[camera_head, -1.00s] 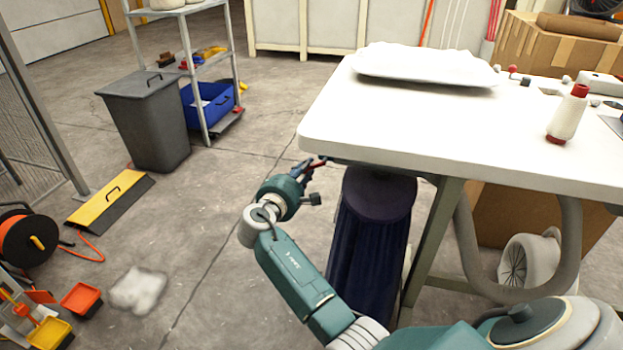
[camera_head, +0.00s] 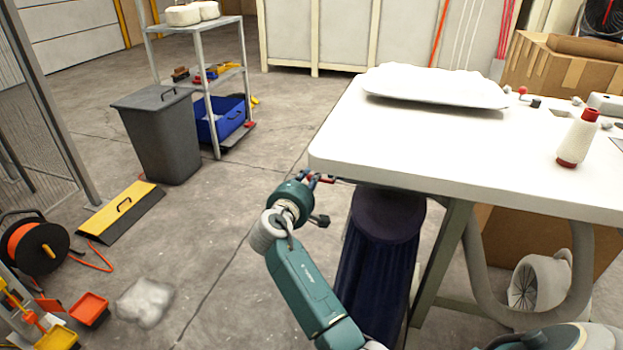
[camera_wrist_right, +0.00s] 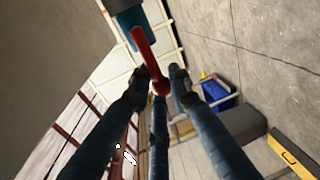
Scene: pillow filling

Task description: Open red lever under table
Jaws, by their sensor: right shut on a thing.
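The red lever (camera_wrist_right: 145,48) shows in the right wrist view, hanging from a blue mount (camera_wrist_right: 131,22) at the table's underside. Its rounded red end lies between the dark fingers of my right gripper (camera_wrist_right: 161,84), which is shut on it. In the head view my right gripper (camera_head: 316,179) is at the table's near left corner, just below the edge of the white tabletop (camera_head: 440,165). The lever is only a small patch of red there, partly hidden by the fingers and the tabletop. My left gripper is not in view.
A dark blue fabric bag (camera_head: 378,260) hangs under the table, close to my right arm. A white pillow (camera_head: 435,86) and a thread cone (camera_head: 577,138) are on top.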

